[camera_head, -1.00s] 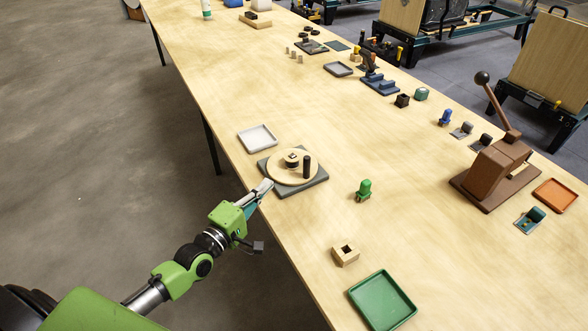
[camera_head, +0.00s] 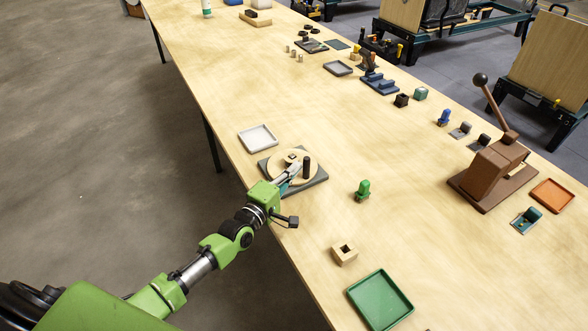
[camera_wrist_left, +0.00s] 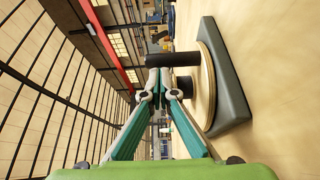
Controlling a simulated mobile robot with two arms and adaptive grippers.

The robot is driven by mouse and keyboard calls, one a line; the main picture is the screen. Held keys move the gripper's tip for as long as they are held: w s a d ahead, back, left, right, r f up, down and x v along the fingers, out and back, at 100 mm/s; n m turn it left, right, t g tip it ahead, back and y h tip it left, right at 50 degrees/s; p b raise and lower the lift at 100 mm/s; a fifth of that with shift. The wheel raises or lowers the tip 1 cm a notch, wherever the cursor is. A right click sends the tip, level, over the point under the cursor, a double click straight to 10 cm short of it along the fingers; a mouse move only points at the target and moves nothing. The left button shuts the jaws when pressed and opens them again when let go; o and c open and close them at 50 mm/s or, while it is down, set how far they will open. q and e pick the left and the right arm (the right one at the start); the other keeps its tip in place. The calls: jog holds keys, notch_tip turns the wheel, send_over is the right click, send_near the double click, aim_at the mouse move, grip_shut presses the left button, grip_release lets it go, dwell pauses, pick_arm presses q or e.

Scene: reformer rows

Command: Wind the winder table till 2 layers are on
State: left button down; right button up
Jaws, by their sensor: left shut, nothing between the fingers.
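The winder table is a round pale wooden disc (camera_head: 274,165) on a dark grey square base (camera_head: 316,186), near the table's left edge. I cannot make out any wound layers. My left gripper (camera_head: 298,169) is shut and empty, its tips over the disc beside the handle. In the left wrist view the handle (camera_wrist_left: 178,59) lies just past the fingertips (camera_wrist_left: 163,82); I cannot tell whether they touch. My right gripper is out of view.
A pale grey tray (camera_head: 257,138) lies behind the winder. A green peg-like piece (camera_head: 362,190) stands to its right. A wooden block with a hole (camera_head: 344,252) and a green tray (camera_head: 380,300) are nearer. A brown lever press (camera_head: 490,175) stands at the right.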

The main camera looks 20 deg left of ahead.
pick_arm(q)
jog(key=shift+w+d+y, duration=0.1)
jog(key=shift+d+y, duration=0.1)
jog(key=shift+y, duration=0.1)
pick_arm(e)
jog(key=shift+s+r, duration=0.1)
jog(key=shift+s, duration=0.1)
pick_arm(q)
jog(key=shift+n, duration=0.3)
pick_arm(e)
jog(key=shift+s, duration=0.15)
pick_arm(q)
jog(key=shift+d+y, duration=0.1)
jog(key=shift+y, duration=0.2)
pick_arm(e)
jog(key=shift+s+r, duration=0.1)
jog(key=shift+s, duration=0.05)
pick_arm(q)
jog(key=shift+w+d+n+y+p, duration=0.1)
jog(key=shift+d+n+y+p, duration=0.1)
jog(key=shift+n+y+p, duration=0.15)
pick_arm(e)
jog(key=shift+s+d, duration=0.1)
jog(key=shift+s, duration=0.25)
